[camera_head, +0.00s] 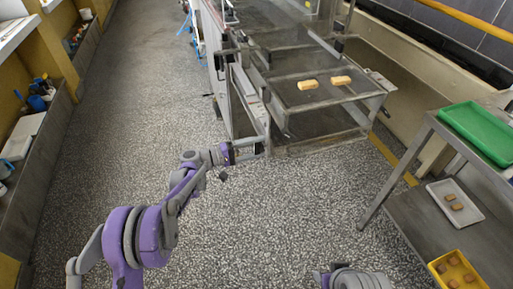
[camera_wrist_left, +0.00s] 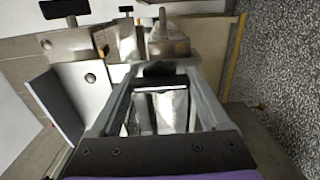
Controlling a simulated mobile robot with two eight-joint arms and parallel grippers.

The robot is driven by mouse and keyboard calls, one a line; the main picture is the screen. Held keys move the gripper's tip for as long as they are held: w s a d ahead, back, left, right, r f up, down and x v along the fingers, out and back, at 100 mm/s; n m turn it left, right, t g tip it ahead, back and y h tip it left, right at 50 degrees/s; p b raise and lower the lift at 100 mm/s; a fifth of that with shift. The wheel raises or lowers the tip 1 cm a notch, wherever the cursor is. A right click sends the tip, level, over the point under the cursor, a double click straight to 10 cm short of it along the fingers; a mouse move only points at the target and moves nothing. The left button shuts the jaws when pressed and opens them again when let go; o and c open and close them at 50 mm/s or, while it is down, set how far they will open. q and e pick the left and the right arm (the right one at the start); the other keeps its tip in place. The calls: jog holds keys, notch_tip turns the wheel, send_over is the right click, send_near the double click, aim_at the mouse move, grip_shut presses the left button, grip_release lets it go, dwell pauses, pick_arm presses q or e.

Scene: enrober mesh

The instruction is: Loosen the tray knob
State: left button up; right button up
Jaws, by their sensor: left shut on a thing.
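My left gripper (camera_head: 262,147) reaches in from the left to the near left corner of the enrober frame (camera_head: 325,139), low beside its side panel. In the left wrist view the same gripper (camera_wrist_left: 160,76) is shut on a dark knob (camera_wrist_left: 158,69), which sits between the fingertips in front of bright metal parts. The knob is too small and too covered to make out in the head view. My right arm shows only in part at the bottom edge; its gripper is out of view.
Two yellowish blocks (camera_head: 308,85) (camera_head: 340,80) lie on the enrober's mesh. At the right, a metal cart (camera_head: 403,215) carries a green tray (camera_head: 478,130), a white tray (camera_head: 433,190) and a yellow tray (camera_head: 436,268). A shelf (camera_head: 40,165) lines the left wall. The speckled floor between is clear.

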pick_arm(q)
jog(key=o, duration=1.2)
jog(key=v, duration=1.1)
jog(key=shift+p, duration=0.35)
jog(key=shift+d, duration=0.1)
